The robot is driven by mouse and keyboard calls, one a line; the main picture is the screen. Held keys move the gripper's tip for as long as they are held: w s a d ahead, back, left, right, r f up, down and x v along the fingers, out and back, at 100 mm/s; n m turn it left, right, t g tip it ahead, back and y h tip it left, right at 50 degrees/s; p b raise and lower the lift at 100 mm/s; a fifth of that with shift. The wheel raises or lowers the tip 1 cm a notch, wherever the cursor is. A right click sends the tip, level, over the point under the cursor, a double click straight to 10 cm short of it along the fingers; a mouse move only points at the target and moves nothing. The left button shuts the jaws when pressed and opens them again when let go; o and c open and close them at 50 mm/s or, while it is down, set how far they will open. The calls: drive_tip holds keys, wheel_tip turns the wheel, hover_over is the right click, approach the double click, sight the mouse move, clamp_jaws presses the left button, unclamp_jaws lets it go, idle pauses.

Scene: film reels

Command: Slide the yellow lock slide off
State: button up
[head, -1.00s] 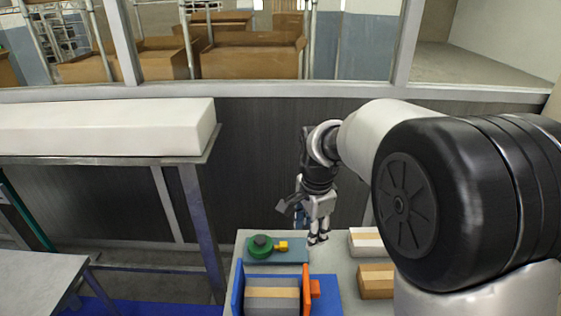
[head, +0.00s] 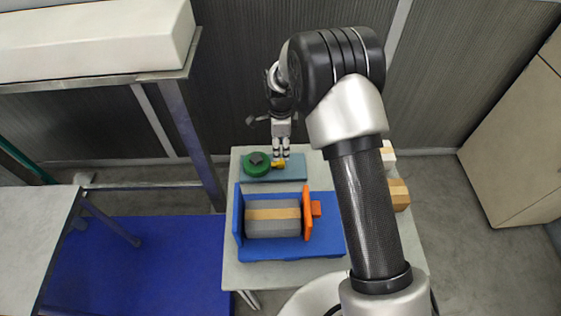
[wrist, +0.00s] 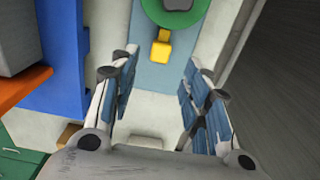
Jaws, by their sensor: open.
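The yellow lock slide (head: 278,164) lies on a blue-grey plate (head: 292,174), against the right side of a green round reel (head: 250,168) with a dark centre piece (head: 257,158). My gripper (head: 281,156) points down at the yellow slide, with its fingertips close to it or just above. In the wrist view my gripper (wrist: 160,62) is open, and the yellow slide (wrist: 161,48) shows in the gap just beyond the fingertips. I cannot tell any contact. The green reel (wrist: 150,12) is partly cut off at the top of that view.
In front stands a blue holder (head: 275,253) with a grey and tan roll (head: 272,232) and an orange end plate (head: 307,215). Boxes (head: 399,194) at the table's right are partly behind my arm. A dark ribbed wall (head: 230,90) rises behind the table.

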sight(281, 161)
wheel_tip(281, 161, down, 8)
drive_tip(key=shift+r+b, duration=0.1)
drive_tip(key=shift+b, duration=0.65)
drive_tip(key=shift+c, duration=0.2)
clamp_jaws()
